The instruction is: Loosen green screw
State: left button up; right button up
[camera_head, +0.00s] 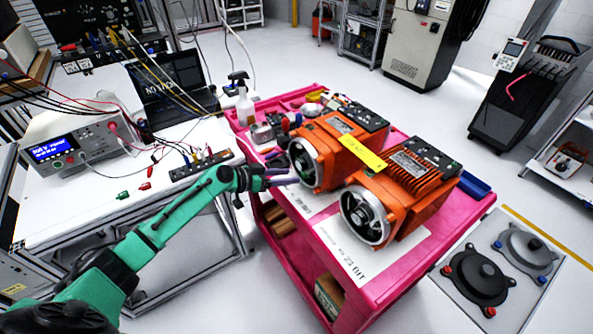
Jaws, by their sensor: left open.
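Two orange servo motors lie on the pink cart; the left motor (318,155) and the right motor (405,190) each have a round metal flange facing the front left. My left gripper (290,178) is at the end of the green arm, beside the left motor's flange. Its jaws are open, with nothing visible between them; I cannot tell whether it touches the motor. I cannot make out a green screw on either motor. A small green piece (122,195) lies on the white bench. My right gripper does not show.
The pink cart (395,292) also holds a blue tray (473,184) and small tools at the back. A white bench (75,215) with a power supply (75,145), terminal strip (207,165) and laptop (172,85) stands left.

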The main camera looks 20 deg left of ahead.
aim_at(302, 175)
pick_arm(q)
jog(key=x, duration=0.3)
jog(key=shift+d, duration=0.45)
jog(key=shift+a+f, duration=0.1)
jog(key=shift+c, duration=0.7)
jog(key=shift+w, duration=0.1)
grip_shut()
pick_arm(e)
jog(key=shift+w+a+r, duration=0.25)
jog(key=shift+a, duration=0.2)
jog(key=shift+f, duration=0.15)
